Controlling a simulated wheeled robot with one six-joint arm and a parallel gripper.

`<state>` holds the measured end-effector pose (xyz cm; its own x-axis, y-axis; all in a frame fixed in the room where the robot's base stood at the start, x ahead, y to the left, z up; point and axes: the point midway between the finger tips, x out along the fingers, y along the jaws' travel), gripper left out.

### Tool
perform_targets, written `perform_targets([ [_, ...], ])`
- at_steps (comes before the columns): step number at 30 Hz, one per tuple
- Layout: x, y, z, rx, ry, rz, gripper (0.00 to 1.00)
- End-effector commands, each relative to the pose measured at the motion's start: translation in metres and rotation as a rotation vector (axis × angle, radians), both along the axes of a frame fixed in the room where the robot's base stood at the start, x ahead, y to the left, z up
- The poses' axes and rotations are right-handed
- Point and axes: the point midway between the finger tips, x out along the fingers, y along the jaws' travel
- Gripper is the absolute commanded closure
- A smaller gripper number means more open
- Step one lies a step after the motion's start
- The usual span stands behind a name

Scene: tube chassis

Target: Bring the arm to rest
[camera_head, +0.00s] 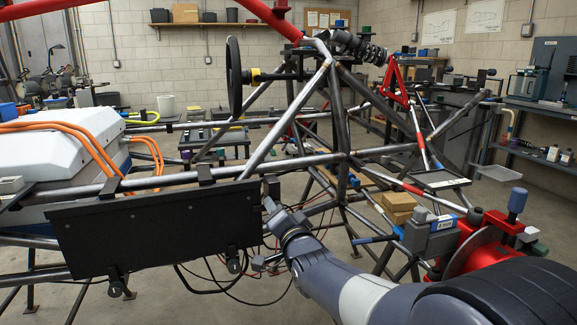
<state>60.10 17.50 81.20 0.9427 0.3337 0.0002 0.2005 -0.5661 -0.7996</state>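My arm (330,275) reaches in from the lower right, past the black tyre, and is stretched out toward the tube chassis (170,181). My gripper (270,198) is at the arm's far end, close to the right edge of a flat black panel (155,230) on the chassis side. I cannot tell whether it touches the panel or a tube. The fingers are small and dark against the frame, so their opening is unclear.
Loose wires (235,285) hang below the panel. A steering wheel (234,78) and orange cables (85,140) are farther in. Bare floor (530,215) shows at right.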

Motion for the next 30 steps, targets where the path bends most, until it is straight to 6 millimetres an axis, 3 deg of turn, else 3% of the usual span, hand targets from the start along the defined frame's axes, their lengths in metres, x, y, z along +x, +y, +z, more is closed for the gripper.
perform_targets([
  [30,0.0011,-0.0028,-0.0009,-0.762,-0.269,-0.001,0.51],
])
